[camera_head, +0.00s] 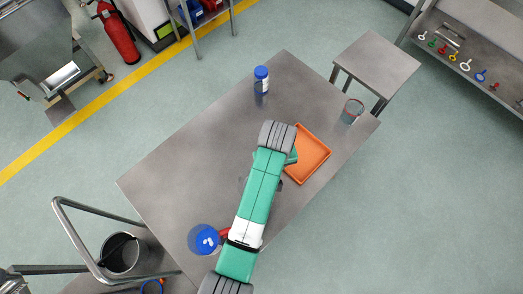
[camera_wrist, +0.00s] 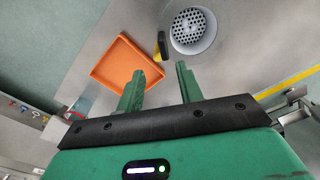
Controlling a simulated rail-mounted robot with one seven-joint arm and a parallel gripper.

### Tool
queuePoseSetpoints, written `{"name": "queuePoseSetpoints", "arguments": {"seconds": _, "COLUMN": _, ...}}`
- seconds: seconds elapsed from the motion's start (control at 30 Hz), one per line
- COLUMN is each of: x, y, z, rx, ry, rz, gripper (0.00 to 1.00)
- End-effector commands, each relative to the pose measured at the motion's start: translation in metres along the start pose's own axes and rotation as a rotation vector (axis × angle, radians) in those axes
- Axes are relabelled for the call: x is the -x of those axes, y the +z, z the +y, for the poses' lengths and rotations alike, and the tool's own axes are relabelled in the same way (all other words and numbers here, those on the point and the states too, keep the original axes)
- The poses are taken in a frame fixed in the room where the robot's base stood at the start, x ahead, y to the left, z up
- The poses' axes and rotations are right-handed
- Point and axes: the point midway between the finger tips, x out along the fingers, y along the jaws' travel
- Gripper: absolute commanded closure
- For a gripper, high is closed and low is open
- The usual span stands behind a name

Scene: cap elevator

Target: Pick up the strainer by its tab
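The strainer (camera_wrist: 192,31) is a round grey piece with a perforated middle, at the top of the wrist view. A dark, upright tab-like piece (camera_wrist: 162,45) with a yellow part stands at its left edge; I cannot tell whether it is joined to the strainer. My gripper (camera_wrist: 159,70) has two green fingers, spread apart with nothing between them. The dark piece shows just beyond the gap between the fingertips. In the head view my arm covers most of the strainer and the fingers.
An orange tray (camera_head: 321,154) lies on the metal table (camera_head: 180,165), left of the strainer in the wrist view (camera_wrist: 107,72). A blue-capped bottle (camera_head: 261,80), a glass beaker (camera_head: 352,111) and a round blue object (camera_head: 203,239) are on the table.

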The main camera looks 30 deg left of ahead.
Motion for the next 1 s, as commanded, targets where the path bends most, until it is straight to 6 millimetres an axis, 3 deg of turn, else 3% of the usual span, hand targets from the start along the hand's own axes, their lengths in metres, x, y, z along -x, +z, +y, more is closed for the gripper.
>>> {"name": "queuePoseSetpoints", "arguments": {"seconds": 0.47, "x": -0.034, "y": 0.006, "z": -0.006, "rx": 0.012, "ry": -0.017, "rz": -0.027, "gripper": 0.64}}
{"name": "queuePoseSetpoints", "arguments": {"seconds": 0.77, "x": -0.080, "y": 0.008, "z": -0.012, "rx": 0.010, "ry": -0.017, "rz": -0.028, "gripper": 0.64}}
{"name": "queuePoseSetpoints", "arguments": {"seconds": 1.0, "x": -0.084, "y": 0.008, "z": -0.011, "rx": 0.010, "ry": -0.015, "rz": -0.025, "gripper": 0.64}}
